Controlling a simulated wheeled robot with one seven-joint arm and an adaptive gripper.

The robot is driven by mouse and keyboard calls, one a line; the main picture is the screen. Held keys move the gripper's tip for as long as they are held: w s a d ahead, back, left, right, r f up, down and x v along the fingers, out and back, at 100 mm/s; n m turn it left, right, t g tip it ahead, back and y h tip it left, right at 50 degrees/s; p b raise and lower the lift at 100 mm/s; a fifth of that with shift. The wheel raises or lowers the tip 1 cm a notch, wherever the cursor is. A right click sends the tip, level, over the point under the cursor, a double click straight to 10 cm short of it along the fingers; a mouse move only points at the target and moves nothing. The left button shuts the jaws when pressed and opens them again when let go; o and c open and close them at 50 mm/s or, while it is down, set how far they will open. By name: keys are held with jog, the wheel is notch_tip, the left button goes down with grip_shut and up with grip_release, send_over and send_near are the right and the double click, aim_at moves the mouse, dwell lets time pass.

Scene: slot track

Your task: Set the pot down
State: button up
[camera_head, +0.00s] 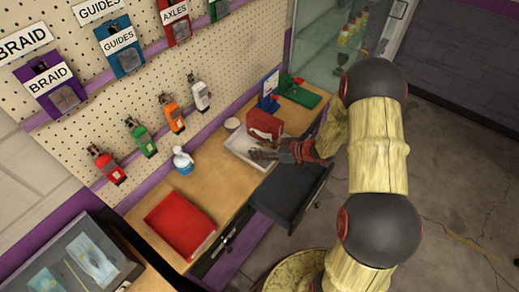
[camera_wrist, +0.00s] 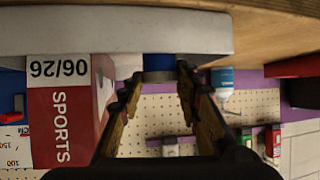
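A small round pot with a pale top (camera_head: 232,123) stands on the wooden bench behind the white tray (camera_head: 236,150) in the head view. In the wrist view, which is upside down, a blue-sided thing with a grey rim, probably the pot (camera_wrist: 159,63), shows between my fingertips and seems beyond them. My gripper (camera_head: 258,153) is over the tray, its fingers pointing left and parted. In the wrist view my gripper (camera_wrist: 159,78) has a clear gap between its fingers. I see nothing clamped in it.
A red box (camera_head: 265,124) marked SPORTS (camera_wrist: 60,125) stands beside my gripper. Bare bench lies between bottle and tray.

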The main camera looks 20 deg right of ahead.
jog(key=shift+o, duration=0.7)
jog(key=shift+r, duration=0.1)
jog(key=shift+d+r, duration=0.15)
jog(key=shift+r, duration=0.05)
jog(key=p+v, duration=0.2)
jog(key=v, duration=1)
jog(key=w+d+r+m+t+h, duration=0.2)
jog(key=w+d+r+h, duration=0.4)
jog(key=r, duration=0.4)
notch_tip(320, 180, up, 12)
jog(key=s+m+h, duration=0.2)
jog(key=m+h, duration=0.1)
jog(key=h, duration=0.3)
jog(key=s+a+r+m+g+y, duration=0.1)
jog(key=s+a+r+m+g, duration=0.1)
jog(key=s+a, duration=0.5)
jog(key=s+a+r+m+g+y, duration=0.2)
jog(key=s+a, duration=0.6)
jog(key=s, duration=1.2)
jog(key=shift+r+g, duration=0.4)
jog(key=shift+r, duration=0.25)
